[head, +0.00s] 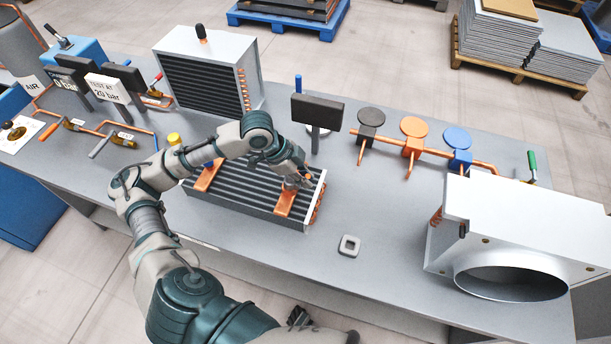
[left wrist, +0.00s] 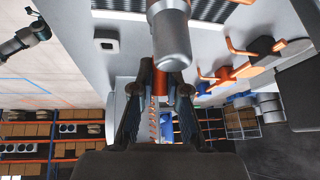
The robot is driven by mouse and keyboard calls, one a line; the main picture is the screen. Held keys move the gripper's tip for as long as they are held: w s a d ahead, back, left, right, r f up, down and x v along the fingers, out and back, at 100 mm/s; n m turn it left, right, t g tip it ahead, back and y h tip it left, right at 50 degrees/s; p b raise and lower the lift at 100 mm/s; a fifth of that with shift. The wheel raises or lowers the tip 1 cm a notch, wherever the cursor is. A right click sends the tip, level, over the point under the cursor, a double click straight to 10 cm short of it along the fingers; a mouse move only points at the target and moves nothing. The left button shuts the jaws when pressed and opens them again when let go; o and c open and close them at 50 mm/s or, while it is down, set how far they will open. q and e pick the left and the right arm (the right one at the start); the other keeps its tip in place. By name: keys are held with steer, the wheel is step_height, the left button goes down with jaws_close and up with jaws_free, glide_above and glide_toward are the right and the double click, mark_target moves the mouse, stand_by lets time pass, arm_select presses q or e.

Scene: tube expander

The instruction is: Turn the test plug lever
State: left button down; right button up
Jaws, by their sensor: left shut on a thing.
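A finned coil block (head: 245,196) with copper straps lies on the grey bench. My left gripper (head: 303,180) is at its right end, over the copper tube ends. In the left wrist view the fingers of this gripper (left wrist: 160,85) are shut around a small copper-coloured part, which looks like the test plug lever. A grey cylinder (left wrist: 172,40) with a copper collar, apparently the test plug, stands right at the fingertips. The exact grip is partly hidden by the fingers. A dark part of my right gripper (head: 300,316) shows below the bench edge; its jaws are unclear.
A square grey ring (head: 349,245) lies on the bench right of the coil. A dark sign (head: 317,110) stands behind it. Coloured discs on a copper pipe (head: 414,128) and a white duct box (head: 525,235) are at the right. A larger finned unit (head: 207,75) stands behind.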

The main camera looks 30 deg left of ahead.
arm_select(q)
steer(key=shift+a+r+h, duration=0.25)
steer(key=shift+a+h, duration=0.1)
steer(key=shift+h, duration=0.25)
steer(key=shift+r+t+h, duration=0.25)
steer(key=shift+t+h, duration=0.05)
steer(key=shift+t, duration=0.1)
steer(key=c, duration=1.2)
jaws_free()
steer(key=shift+o, duration=0.3)
steer(key=shift+d, duration=0.2)
steer(key=shift+a, duration=0.1)
steer(key=shift+s+a+r, duration=0.15)
steer(key=shift+a+r, duration=0.05)
steer(key=shift+a, duration=0.05)
steer(key=v, duration=1.1)
steer(key=shift+d+r, duration=0.15)
